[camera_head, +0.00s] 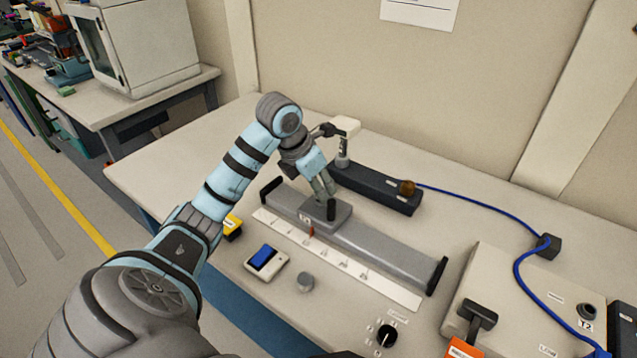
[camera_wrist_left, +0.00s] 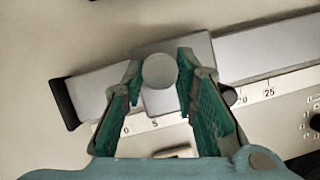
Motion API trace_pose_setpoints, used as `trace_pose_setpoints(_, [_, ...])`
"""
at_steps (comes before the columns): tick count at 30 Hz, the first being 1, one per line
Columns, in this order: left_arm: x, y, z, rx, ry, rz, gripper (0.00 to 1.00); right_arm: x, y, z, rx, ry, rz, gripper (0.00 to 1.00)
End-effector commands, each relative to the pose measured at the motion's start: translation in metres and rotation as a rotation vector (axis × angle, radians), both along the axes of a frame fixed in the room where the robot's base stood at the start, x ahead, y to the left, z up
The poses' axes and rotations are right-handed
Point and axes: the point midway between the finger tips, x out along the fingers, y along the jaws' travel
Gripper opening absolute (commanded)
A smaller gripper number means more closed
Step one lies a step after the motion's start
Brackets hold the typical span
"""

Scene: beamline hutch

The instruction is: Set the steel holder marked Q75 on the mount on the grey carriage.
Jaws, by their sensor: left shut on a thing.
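My left gripper (camera_head: 326,190) is over the grey carriage (camera_head: 343,217) on the long rail. In the left wrist view its fingers (camera_wrist_left: 159,85) are shut on a round, plain grey steel holder (camera_wrist_left: 159,70), seen end-on. No Q75 mark can be read on it. The carriage (camera_wrist_left: 205,55) lies below the holder, and the mount is hidden from sight. I cannot tell whether the holder touches the mount or is just above it. My right gripper does not show.
The rail (camera_head: 395,250) has black end stops and a white scale strip (camera_head: 375,284) in front. Behind it stands a dark box (camera_head: 375,190) with a post, brown knob and blue cable.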

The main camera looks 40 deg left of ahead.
Motion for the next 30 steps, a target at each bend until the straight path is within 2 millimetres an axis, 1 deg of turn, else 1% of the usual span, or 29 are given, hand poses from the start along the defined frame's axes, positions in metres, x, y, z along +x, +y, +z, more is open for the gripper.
trace_pose_setpoints(26, [0.000,0.000,-0.012,0.000,0.000,0.000,0.00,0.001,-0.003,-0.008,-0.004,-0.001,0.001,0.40])
trace_pose_setpoints(30, [0.000,0.000,-0.011,0.000,0.000,0.000,0.00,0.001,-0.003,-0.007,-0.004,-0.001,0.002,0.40])
